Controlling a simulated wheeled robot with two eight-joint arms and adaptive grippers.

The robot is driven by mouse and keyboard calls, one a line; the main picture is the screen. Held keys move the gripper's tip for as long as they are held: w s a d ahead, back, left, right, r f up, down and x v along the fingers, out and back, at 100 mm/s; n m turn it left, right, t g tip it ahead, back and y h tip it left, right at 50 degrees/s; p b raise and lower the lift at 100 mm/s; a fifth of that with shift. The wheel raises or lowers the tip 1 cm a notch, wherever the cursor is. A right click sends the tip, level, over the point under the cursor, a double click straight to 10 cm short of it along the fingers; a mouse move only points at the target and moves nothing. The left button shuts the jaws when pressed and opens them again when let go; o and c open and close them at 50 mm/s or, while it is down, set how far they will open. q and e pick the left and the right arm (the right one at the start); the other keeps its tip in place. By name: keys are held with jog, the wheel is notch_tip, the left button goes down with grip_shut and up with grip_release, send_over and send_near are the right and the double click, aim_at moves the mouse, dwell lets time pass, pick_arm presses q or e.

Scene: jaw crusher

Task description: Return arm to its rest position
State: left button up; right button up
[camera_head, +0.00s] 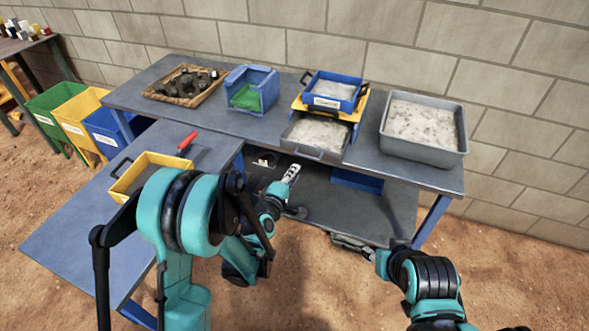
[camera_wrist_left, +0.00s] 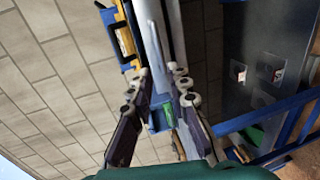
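My left arm, teal and black, comes in from the left in the head view. Its gripper (camera_head: 291,173) is in front of the workbench (camera_head: 366,166), beside the front of the sieve stand. In the left wrist view the two fingers of the left gripper (camera_wrist_left: 161,76) stand apart with nothing held between them. My right arm is at the lower right. Its gripper (camera_head: 352,244) hangs low, near the bench's lower shelf (camera_head: 390,213). Its fingers are too small and dark to read.
On the bench are a wooden tray of dark rocks (camera_head: 184,85), a blue box (camera_head: 251,90), a blue pan (camera_head: 332,90) on a yellow frame, and a grey tray of gravel (camera_head: 423,127). A yellow tray (camera_head: 150,171) and a red-handled tool (camera_head: 187,141) lie on the left table (camera_head: 70,228).

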pick_arm(q)
jog(key=s+a+r+m+g+y, duration=0.1)
jog(key=s+a+r+m+g, duration=0.35)
jog(key=s+r+m, duration=0.45)
jog(key=s+a+f+m+g+y, duration=0.1)
jog(key=s+a, duration=0.3)
jog(key=s, duration=0.6)
jog(key=s+a+f+m+g+y, duration=0.1)
jog(key=s+a+m, duration=0.3)
jog(key=s, duration=0.6)
jog(key=shift+s+a+f+g+y, duration=0.15)
jog(key=shift+a+f+g+y, duration=0.2)
jog(key=shift+a+g+y, duration=0.45)
jog(key=shift+d+t, duration=0.15)
jog(key=shift+t, duration=0.1)
